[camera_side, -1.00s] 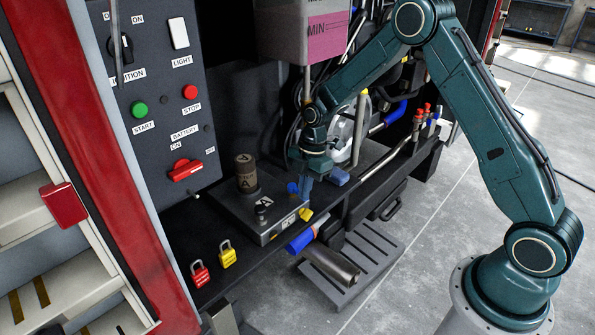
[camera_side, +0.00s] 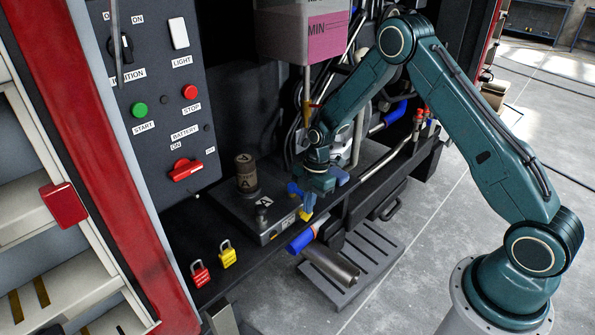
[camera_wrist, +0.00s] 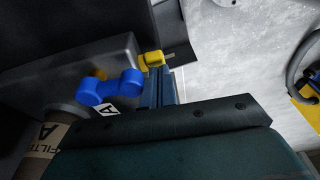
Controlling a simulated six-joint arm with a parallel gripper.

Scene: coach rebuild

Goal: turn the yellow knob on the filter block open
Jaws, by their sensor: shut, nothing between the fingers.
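The filter block (camera_side: 285,222) is a dark grey box on the ledge, with a canister marked A (camera_side: 246,178) on top; it also shows in the wrist view (camera_wrist: 88,66). The small yellow knob (camera_side: 306,215) is on its right side, partly covered by my fingers; it also shows in the wrist view (camera_wrist: 152,60). A blue knob (camera_side: 294,189) is close by, clearer in the wrist view (camera_wrist: 108,88). My gripper (camera_side: 307,206) is shut and empty, its tips (camera_wrist: 155,72) right beside the yellow knob. I cannot tell whether they touch it.
A blue-ended cylinder (camera_side: 301,241) lies just below the yellow knob. A red padlock (camera_side: 199,274) and a yellow padlock (camera_side: 227,254) are at the front left. A control panel (camera_side: 155,95) stands at left, and hoses hang behind my wrist. Open floor is at right.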

